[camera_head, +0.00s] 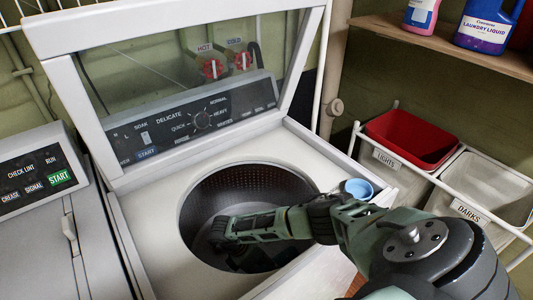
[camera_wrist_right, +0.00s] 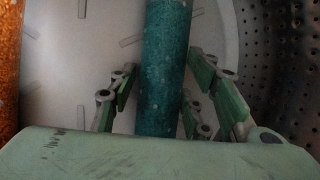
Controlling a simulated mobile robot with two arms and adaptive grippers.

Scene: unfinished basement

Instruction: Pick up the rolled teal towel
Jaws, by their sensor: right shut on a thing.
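The rolled teal towel (camera_wrist_right: 166,65) shows in the right wrist view as a speckled teal cylinder standing lengthwise between the fingers. My right gripper (camera_wrist_right: 158,100) is shut on it, with green finger pads on both sides. In the head view my right arm comes in from the right and my right gripper (camera_head: 222,232) reaches into the open washer drum (camera_head: 250,185). The towel cannot be made out in the head view. My left gripper is not in view.
An orange object (camera_wrist_right: 9,60) lies at the left of the wrist view. A blue cup (camera_head: 357,188) stands on the washer's right edge. The glass lid (camera_head: 180,60) is raised. A red bin (camera_head: 410,138) and a pale bin (camera_head: 488,185) are right. Bottles (camera_head: 487,27) stand on a shelf.

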